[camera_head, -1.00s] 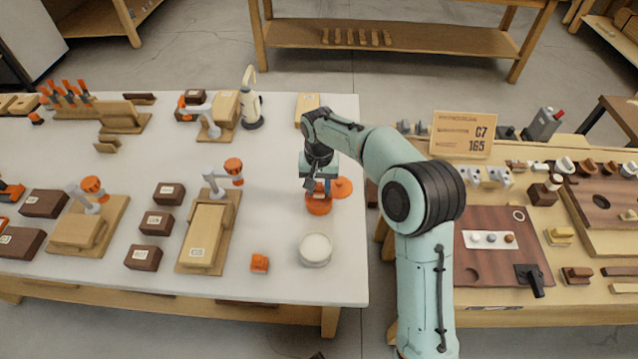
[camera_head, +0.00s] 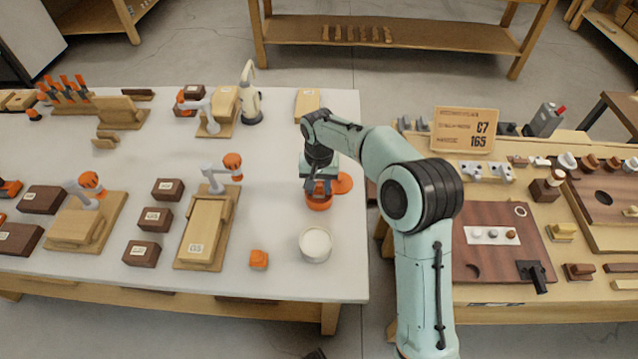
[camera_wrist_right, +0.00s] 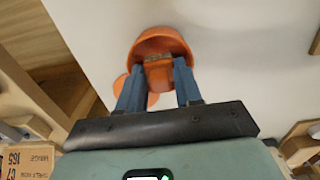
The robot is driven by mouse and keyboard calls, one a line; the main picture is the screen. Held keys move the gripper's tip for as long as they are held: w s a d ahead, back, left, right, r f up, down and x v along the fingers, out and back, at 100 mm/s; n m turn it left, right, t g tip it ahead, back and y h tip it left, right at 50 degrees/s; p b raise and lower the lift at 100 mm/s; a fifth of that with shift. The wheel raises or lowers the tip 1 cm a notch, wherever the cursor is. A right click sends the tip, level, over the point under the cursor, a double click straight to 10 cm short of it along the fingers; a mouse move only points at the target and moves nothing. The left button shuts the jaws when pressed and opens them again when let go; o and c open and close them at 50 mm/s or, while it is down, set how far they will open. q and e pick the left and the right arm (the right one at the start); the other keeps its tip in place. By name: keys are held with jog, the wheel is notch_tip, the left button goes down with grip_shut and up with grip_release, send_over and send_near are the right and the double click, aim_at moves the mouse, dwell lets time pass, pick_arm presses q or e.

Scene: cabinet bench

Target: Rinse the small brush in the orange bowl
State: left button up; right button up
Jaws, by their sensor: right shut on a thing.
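The orange bowl (camera_head: 318,204) stands on the white bench near its right end. My right gripper (camera_head: 319,187) points down over it, with its fingertips at or inside the rim. In the right wrist view, the bowl (camera_wrist_right: 160,38) lies just beyond my two blue fingers (camera_wrist_right: 158,82). They are shut on the small brush (camera_wrist_right: 158,74), which shows as an orange piece with a brown band in the bowl's opening. Its lower end is hidden, so I cannot tell whether it touches the bowl's bottom. My left gripper is not in view.
A flat orange disc (camera_head: 344,183) lies right beside the bowl. A white round tub (camera_head: 316,244) and an orange block (camera_head: 259,259) are nearer the front. A wooden fixture (camera_head: 205,230) stands to the left. The bench is clear behind the bowl, up to a wooden block (camera_head: 307,102).

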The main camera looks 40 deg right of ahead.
jog(key=shift+f, duration=0.1)
dwell(0.3)
jog(key=shift+f+b, duration=0.3)
jog(key=shift+f, duration=0.35)
jog(key=shift+r+p, duration=0.25)
jog(key=shift+p, duration=0.05)
jog(key=shift+f, duration=0.25)
dwell(1.0)
jog(key=shift+r+p, duration=0.25)
jog(key=shift+p, duration=0.1)
dwell(0.6)
jog(key=shift+f, duration=0.25)
dwell(0.6)
jog(key=shift+r, duration=0.25)
dwell(0.7)
jog(key=shift+f, duration=0.2)
dwell(0.7)
jog(key=shift+p, duration=0.3)
